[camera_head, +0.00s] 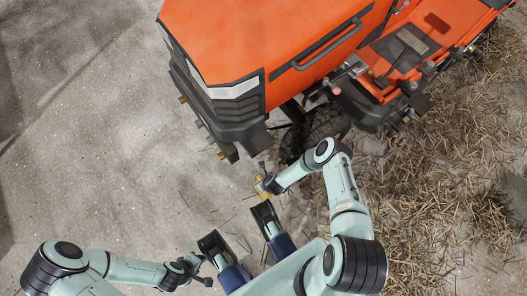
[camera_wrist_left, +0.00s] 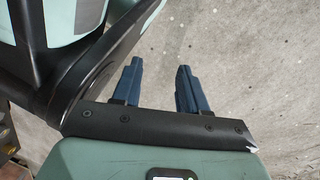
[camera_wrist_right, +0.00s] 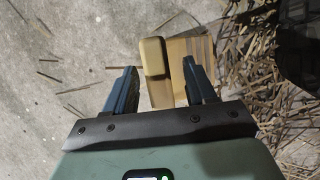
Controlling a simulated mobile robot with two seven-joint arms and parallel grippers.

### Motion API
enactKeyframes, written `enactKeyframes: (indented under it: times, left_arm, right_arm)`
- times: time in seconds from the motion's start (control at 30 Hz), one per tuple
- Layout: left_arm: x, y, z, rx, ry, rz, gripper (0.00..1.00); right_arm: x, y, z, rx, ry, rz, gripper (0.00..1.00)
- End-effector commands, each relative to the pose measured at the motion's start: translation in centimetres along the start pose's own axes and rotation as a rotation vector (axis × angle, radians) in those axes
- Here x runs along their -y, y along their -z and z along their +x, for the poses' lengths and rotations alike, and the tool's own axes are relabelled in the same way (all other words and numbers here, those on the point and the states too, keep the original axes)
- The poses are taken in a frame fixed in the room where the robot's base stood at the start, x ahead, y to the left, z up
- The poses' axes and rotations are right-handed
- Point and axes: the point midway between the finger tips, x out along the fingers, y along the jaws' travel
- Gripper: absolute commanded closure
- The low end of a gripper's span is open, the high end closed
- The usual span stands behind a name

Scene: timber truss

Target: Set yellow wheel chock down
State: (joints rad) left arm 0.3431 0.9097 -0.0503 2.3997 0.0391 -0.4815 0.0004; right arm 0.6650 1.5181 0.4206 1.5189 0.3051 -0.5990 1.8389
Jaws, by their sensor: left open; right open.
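The yellow wheel chock (camera_wrist_right: 153,68) lies on the ground in the right wrist view, with a ribbed, stepped face (camera_wrist_right: 188,50) on its right part. My right gripper (camera_wrist_right: 162,82) is open, with one finger on each side of the chock's near end. I cannot tell whether a finger touches it. In the head view the chock (camera_head: 261,190) is a small yellow patch, partly hidden by the right gripper, close to the tractor's front wheel (camera_head: 322,124). My left gripper (camera_wrist_left: 158,72) is open and empty over bare concrete, at the lower left of the head view (camera_head: 202,274).
An orange tractor (camera_head: 250,35) with a dark front bumper (camera_head: 228,115) stands just beyond the right gripper. Loose straw (camera_head: 430,190) covers the ground on the right. The concrete floor (camera_head: 90,130) on the left is clear.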

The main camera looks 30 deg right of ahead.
Motion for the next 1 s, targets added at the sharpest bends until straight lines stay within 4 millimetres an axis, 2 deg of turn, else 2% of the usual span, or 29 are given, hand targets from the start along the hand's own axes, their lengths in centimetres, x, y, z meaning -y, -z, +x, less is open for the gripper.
enactKeyframes:
  times: [0.3,0.47,0.6,0.73,0.87,0.97,1.0]
  left_arm:
    - [-4.1,4.4,-4.6,-0.168,-0.076,0.046,0.57]
    - [-5.8,6.1,-6.6,-0.236,-0.107,0.062,0.57]
    - [-5.8,4.4,-7.0,-0.19,-0.106,0.066,0.57]
    - [-5.8,4.0,-7.2,-0.178,-0.107,0.068,0.57]
    - [-5.8,3.9,-7.2,-0.175,-0.107,0.069,0.57]
    - [-5.8,3.9,-7.1,-0.175,-0.107,0.069,0.57]
    - [-5.8,3.9,-7.1,-0.175,-0.107,0.069,0.57]
  right_arm:
    - [0.1,-0.2,-6.5,0.001,-0.001,0.001,0.45]
    - [0.0,-0.2,-9.0,0.002,-0.001,0.0,0.45]
    - [0.0,-0.1,-10.7,0.001,-0.001,0.001,0.45]
    - [-0.1,-0.2,-11.5,0.002,-0.005,-0.038,0.45]
    - [-1.1,-0.6,-13.0,0.01,-0.035,-0.311,0.45]
    - [-2.2,-0.8,-15.2,0.024,-0.075,-0.71,0.45]
    - [-2.5,-0.8,-16.3,0.032,-0.091,-0.896,0.45]
